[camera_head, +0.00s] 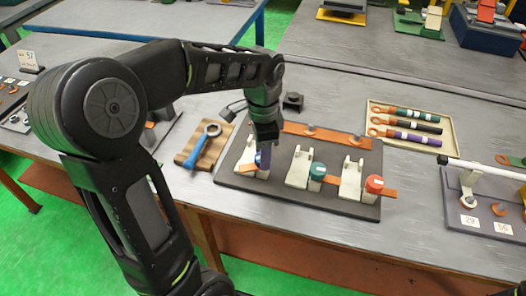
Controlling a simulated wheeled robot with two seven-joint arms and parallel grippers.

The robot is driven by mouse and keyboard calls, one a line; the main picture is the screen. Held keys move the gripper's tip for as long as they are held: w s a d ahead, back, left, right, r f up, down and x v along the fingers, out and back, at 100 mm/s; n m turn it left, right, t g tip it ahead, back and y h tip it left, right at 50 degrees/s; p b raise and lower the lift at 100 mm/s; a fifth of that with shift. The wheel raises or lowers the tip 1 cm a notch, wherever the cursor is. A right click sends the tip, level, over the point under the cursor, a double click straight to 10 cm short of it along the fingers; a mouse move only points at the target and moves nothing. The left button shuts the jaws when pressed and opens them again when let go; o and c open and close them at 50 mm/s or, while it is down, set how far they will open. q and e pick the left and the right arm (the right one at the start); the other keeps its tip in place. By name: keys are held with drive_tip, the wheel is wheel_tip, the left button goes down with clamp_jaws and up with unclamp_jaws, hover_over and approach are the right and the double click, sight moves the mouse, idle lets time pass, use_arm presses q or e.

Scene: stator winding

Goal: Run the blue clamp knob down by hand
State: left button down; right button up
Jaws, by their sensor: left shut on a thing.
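The blue clamp knob (261,160) sits at the left clamp of the dark fixture board (232,182), mostly hidden by my gripper. My left gripper (264,152) points down from above and is shut on the blue knob. A teal knob (318,171) stands at the middle clamp and a red knob (374,184) at the right clamp, both apart from my gripper. An orange bar (325,135) runs along the back of the board. My right gripper is not in view.
A blue-handled ring wrench (203,146) lies on a wooden board (184,154) left of the fixture. A tray (452,132) with several coloured-handled tools lies behind right. A stand with number cards (470,222) is at the far right. Bare grey tabletop (350,85) lies behind the fixture.

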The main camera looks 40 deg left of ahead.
use_arm(q)
drive_tip(key=shift+w+a+r, duration=0.15)
drive_tip(key=shift+r, duration=0.05)
drive_tip(key=c, duration=1.3)
unclamp_jaws()
drive_tip(key=o, duration=0.4)
drive_tip(key=shift+f, duration=0.1)
drive_tip(key=shift+o, duration=0.2)
wheel_tip(320, 180, up, 8)
drive_tip(key=shift+f, duration=0.1)
